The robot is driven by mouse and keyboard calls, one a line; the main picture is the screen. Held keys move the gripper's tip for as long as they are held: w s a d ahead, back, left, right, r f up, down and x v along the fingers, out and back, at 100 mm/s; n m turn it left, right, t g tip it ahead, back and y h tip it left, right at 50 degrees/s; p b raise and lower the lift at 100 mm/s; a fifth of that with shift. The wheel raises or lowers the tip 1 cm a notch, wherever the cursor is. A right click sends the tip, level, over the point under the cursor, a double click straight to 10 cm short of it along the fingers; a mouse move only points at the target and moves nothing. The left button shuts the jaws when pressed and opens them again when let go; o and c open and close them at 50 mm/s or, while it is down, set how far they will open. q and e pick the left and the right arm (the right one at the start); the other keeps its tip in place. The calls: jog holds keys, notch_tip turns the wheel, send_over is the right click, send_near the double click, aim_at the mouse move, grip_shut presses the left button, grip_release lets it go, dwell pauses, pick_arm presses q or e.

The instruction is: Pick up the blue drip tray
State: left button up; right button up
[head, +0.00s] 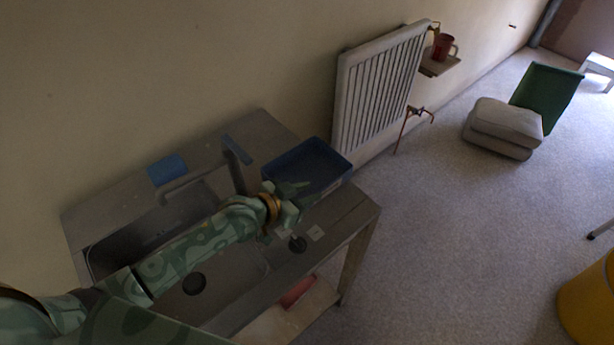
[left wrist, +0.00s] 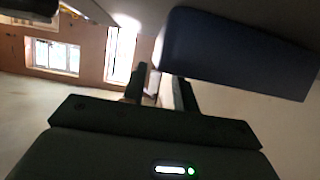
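The blue drip tray (head: 322,160) sits at the back right corner of the grey sink unit, beside the wall. My left gripper (head: 299,193) is at the tray's near side and hides part of its near edge. In the left wrist view a dark blue block shape, which looks like the tray (left wrist: 235,55), fills the upper right. The two fingers of the left gripper (left wrist: 162,85) stand apart there, with background showing between them. The tray is beside the right-hand finger; I cannot tell if they touch. My right gripper is not in view.
The sink unit (head: 100,205) has a tap (head: 236,165) left of the tray and a blue sponge-like block (head: 167,169) near the wall. A white radiator (head: 378,85) hangs behind the tray. A red mug (head: 443,46) stands on a small shelf.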

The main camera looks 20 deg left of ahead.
aim_at(323, 189)
pick_arm(q)
jog(key=x, duration=0.2)
jog(key=b+x, duration=0.1)
jog(key=x, duration=0.2)
jog(key=shift+d+r, duration=0.15)
jog(key=shift+d, duration=0.25)
jog(key=shift+r, duration=0.1)
grip_shut()
